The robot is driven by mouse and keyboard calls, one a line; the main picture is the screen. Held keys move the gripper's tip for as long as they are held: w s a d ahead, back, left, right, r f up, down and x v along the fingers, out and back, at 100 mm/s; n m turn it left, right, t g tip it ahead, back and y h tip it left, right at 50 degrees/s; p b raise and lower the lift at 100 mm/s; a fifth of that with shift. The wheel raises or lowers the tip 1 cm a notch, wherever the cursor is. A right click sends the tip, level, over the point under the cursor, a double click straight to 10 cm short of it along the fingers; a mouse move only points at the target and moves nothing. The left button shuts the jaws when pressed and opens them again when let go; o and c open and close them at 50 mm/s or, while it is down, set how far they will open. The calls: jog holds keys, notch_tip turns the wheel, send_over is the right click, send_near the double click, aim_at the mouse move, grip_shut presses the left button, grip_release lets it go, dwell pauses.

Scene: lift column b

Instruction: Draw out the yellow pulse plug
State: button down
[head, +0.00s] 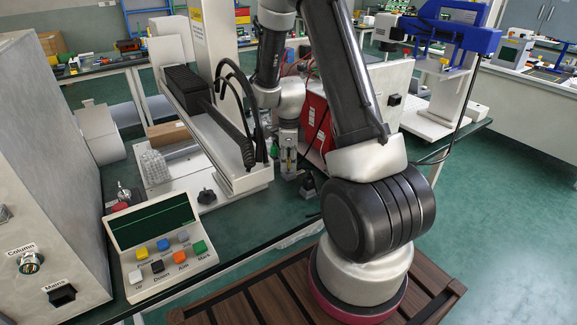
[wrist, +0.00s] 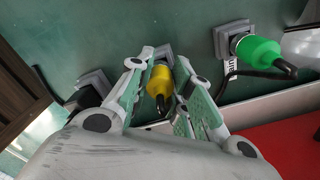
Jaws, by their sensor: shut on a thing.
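The yellow pulse plug (wrist: 160,82) sits between the two fingers of my gripper (wrist: 162,90) in the wrist view, and the gripper is shut on it. Its far end meets a grey square socket (wrist: 163,51) in the picture; I cannot tell how deep it sits. In the head view my gripper (head: 289,163) points down at the bench beside the white column base, and the plug is too small to make out clearly.
A green plug (wrist: 257,50) stands in a grey socket to the right, with a black cable by it. A red case (head: 314,122) stands close behind my gripper. A control box (head: 160,240) is at the front left.

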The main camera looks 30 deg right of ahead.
jog(key=shift+r, duration=0.5)
jog(key=shift+r, duration=3.5)
